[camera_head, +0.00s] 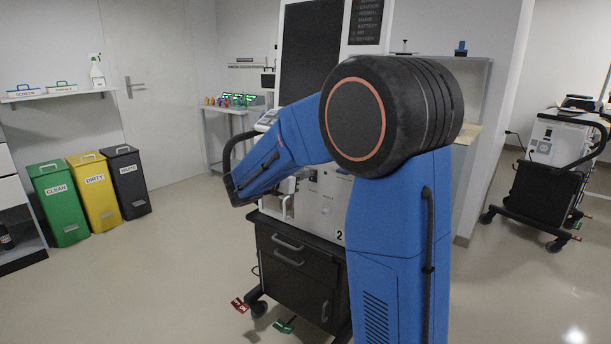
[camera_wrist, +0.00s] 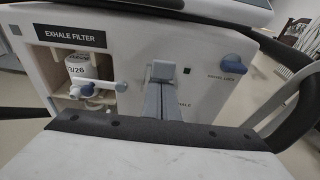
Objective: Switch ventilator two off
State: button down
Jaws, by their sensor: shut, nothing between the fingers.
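Ventilator two (camera_head: 325,205) is a white unit marked "2" on a black drawer cart, partly hidden behind my blue arm in the head view. The wrist view shows its white front (camera_wrist: 205,95) close up. An exhale filter (camera_wrist: 82,75) sits in a recess on the left. My gripper (camera_wrist: 162,72) appears as grey fingers, shut and empty, in front of the panel, partly covering a label ending in "HALE". I cannot tell whether it touches. No power switch is identifiable.
The cart's black handle (camera_wrist: 285,85) curves along the right in the wrist view. A second ventilator (camera_head: 556,140) on a black cart stands at the right. Green, yellow and black bins (camera_head: 98,196) stand at the left. The floor between is clear.

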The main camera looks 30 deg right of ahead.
jog(key=v, duration=1.5)
jog(key=s+d+f+m+g+y, duration=0.25)
jog(key=s+f+m, duration=0.2)
jog(key=s, duration=0.55)
jog(key=s+d+f+m+g+y, duration=0.1)
jog(key=s+d+f+m+y, duration=0.25)
jog(key=s+m, duration=0.4)
jog(key=s+a+f+m+t+y, duration=0.1)
jog(key=s+a+f+m+y, duration=0.2)
jog(key=s, duration=0.5)
jog(key=s+a+f+m+t+y, duration=0.1)
jog(key=s+a+f+m+y, duration=0.1)
jog(key=s+a+m+y, duration=0.3)
jog(key=s+a+m, duration=0.2)
jog(key=s, duration=0.1)
jog(key=shift+s+a+f+y, duration=0.2)
jog(key=shift+a+f+y, duration=0.1)
jog(key=shift+a+f, duration=0.1)
jog(key=c, duration=2.4)
grip_release()
jog(key=shift+c, duration=0.2)
